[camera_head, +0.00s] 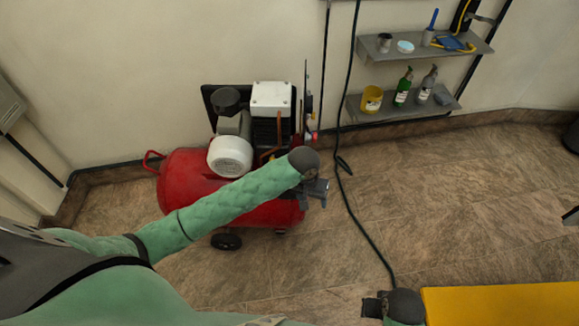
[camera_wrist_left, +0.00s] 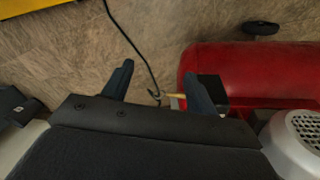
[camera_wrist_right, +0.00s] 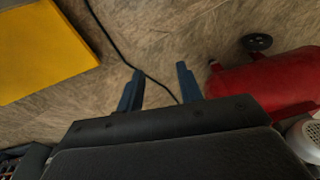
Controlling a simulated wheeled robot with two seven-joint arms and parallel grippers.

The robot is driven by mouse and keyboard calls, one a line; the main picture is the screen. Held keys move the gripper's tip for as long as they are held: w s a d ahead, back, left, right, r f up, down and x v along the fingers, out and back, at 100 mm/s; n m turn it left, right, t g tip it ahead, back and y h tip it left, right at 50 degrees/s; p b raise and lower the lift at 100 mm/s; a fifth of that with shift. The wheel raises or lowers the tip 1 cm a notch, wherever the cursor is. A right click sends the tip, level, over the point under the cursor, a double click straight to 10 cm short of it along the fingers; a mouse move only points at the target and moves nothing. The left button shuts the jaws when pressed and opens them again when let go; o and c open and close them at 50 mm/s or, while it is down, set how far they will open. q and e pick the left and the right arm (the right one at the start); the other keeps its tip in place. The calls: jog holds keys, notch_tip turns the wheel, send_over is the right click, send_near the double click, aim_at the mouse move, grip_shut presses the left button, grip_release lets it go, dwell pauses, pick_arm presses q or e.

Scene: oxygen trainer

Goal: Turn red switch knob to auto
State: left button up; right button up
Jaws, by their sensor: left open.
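A red compressor (camera_head: 180,178) stands on the floor against the wall. Small red or pink parts (camera_head: 312,136) show at its right end, but I cannot tell if one is the switch knob. My left gripper (camera_head: 320,188) is open and empty, in front of the compressor's right end. In the left wrist view its fingers (camera_wrist_left: 158,82) are apart. A black box (camera_wrist_left: 211,86) on the compressor shows behind its right finger, with a brass-coloured piece beside it. My right gripper (camera_head: 374,306) is low in the head view. Its fingers (camera_wrist_right: 159,85) are apart and empty in the right wrist view.
A black cable (camera_head: 349,190) hangs down the wall and runs over the floor right of the compressor. Two wall shelves (camera_head: 405,108) with bottles and a yellow jar are at upper right. A yellow surface (camera_head: 500,305) is at lower right.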

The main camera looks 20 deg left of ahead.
pick_arm(q)
jog(key=w+a+r+n, duration=0.1)
jog(key=w+a, duration=0.2)
jog(key=w, duration=0.1)
jog(key=w+a+r+n+y, duration=0.1)
jog(key=w+a, duration=0.3)
jog(key=w+a+r+n+y, duration=0.1)
jog(key=w+a, duration=0.2)
jog(key=shift+w+a+r+n+g+p, duration=0.3)
jog(key=shift+w+a+r, duration=0.05)
jog(key=shift+w, duration=0.05)
jog(key=shift+w+a, duration=0.15)
jog(key=shift+a, duration=0.05)
jog(key=shift+w+a, duration=0.1)
jog(key=shift+a, duration=0.05)
jog(key=shift+f, duration=0.4)
jog(key=shift+f+p, duration=0.75)
jog(key=shift+f, duration=2.65)
pick_arm(e)
notch_tip(320, 180, down, 9)
jog(key=shift+w, duration=0.35)
jog(key=shift+a, duration=0.1)
pick_arm(q)
jog(key=c, duration=1)
